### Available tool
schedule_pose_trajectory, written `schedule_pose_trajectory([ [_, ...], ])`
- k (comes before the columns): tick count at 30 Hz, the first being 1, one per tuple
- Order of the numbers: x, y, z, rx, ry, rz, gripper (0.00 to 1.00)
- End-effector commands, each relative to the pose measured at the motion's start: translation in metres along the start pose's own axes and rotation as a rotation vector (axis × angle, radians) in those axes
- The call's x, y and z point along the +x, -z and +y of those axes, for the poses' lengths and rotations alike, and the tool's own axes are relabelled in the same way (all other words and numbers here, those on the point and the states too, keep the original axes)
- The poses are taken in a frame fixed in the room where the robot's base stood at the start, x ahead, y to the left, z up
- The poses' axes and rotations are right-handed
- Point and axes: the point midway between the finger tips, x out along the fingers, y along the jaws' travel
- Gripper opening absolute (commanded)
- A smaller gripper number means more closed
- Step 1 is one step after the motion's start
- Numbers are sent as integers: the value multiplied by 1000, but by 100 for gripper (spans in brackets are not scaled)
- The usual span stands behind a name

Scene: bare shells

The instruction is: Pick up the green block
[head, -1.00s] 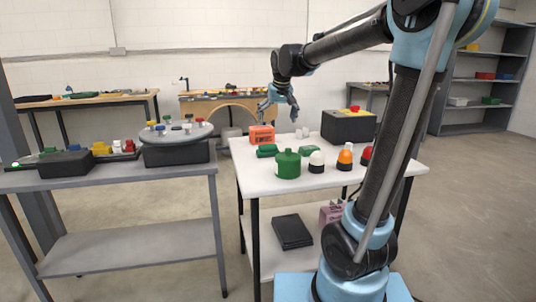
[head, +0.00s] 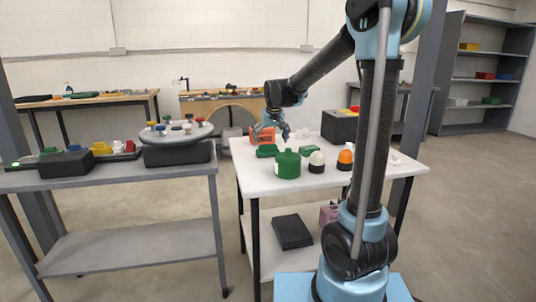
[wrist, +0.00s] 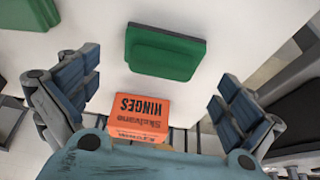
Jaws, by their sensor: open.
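A flat, dark green block (head: 267,151) lies on the white table, just in front of the orange hinges box. In the wrist view the green block (wrist: 165,52) is above the orange box, between and beyond my fingertips. My gripper (head: 273,132) hangs above the table close to this block and the orange box. In the wrist view my gripper (wrist: 158,75) has its fingers wide apart with nothing between them. A second, smaller green block (head: 309,150) lies farther right. I cannot tell from the task which of the two is meant.
A green jar (head: 287,164) is right of the flat block, with white-topped (head: 316,161) and orange (head: 345,157) items beyond. A black box (head: 340,126) stands at the back right. The table's front left is clear.

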Motion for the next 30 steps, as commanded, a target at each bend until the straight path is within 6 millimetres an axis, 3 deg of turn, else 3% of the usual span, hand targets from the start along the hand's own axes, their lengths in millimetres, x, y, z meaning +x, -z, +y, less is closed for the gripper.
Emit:
schedule_pose_trajectory([
  [5,7,0,0,0,0,0,100],
  [18,52,4,-4,0,0,0,100],
  [27,55,3,-4,0,0,0,100],
  [30,55,3,-4,0,0,0,77],
])
